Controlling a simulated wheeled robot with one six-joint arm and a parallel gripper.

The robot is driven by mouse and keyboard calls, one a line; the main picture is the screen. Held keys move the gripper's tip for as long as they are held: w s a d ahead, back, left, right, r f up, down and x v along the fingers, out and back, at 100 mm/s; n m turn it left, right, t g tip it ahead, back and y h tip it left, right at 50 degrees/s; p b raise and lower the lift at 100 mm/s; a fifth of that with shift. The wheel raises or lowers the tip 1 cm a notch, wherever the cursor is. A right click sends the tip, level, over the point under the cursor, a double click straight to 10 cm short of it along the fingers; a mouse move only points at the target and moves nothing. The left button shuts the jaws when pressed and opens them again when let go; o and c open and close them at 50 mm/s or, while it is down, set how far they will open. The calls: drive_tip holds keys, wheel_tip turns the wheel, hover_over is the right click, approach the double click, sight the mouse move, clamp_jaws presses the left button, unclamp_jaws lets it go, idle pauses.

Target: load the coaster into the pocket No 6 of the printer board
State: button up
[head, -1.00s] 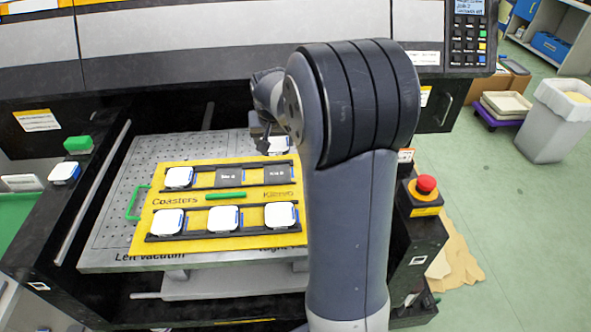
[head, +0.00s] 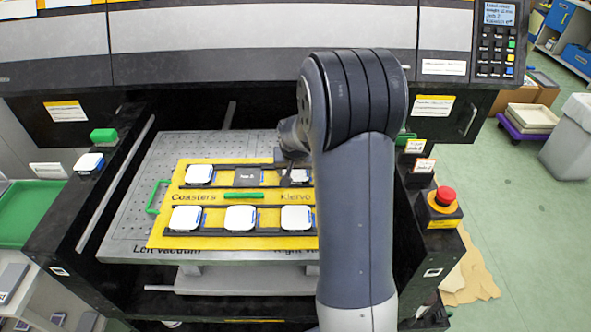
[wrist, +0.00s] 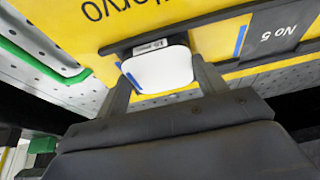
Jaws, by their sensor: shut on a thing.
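My gripper (wrist: 160,85) is shut on a white coaster (wrist: 160,68), with a finger at each side of it. The coaster is over the right end pocket of the back row on the yellow printer board (wrist: 215,40), beside the empty dark pocket No 5 (wrist: 275,32). The coaster covers the pocket's number. Whether it is fully seated or slightly above the pocket I cannot tell. In the head view the held coaster (head: 299,175) shows partly behind my gripper (head: 290,160), and pocket No 5 (head: 247,176) is empty to its left.
White coasters fill the front row (head: 240,217) and the back-left pocket (head: 199,174). Another coaster (head: 90,162) sits on the dark ledge at left. A green bar (head: 243,196) lies mid-board. A red stop button (head: 445,196) stands at right. The printer body overhangs behind.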

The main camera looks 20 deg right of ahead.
drive_tip(key=shift+f, duration=0.2)
drive_tip(key=o, duration=1.1)
drive_tip(key=shift+r, duration=0.2)
drive_tip(key=shift+r, duration=0.25)
drive_tip(key=v, duration=1.1)
drive_tip(key=shift+s+a+r, duration=0.15)
drive_tip(key=shift+s+r, duration=0.1)
drive_tip(key=shift+s, duration=0.05)
drive_tip(key=shift+f, duration=0.1)
drive_tip(key=x, duration=1.2)
drive_tip(key=shift+w+f, duration=0.1)
drive_tip(key=shift+w, duration=0.05)
drive_tip(key=shift+r, duration=0.9)
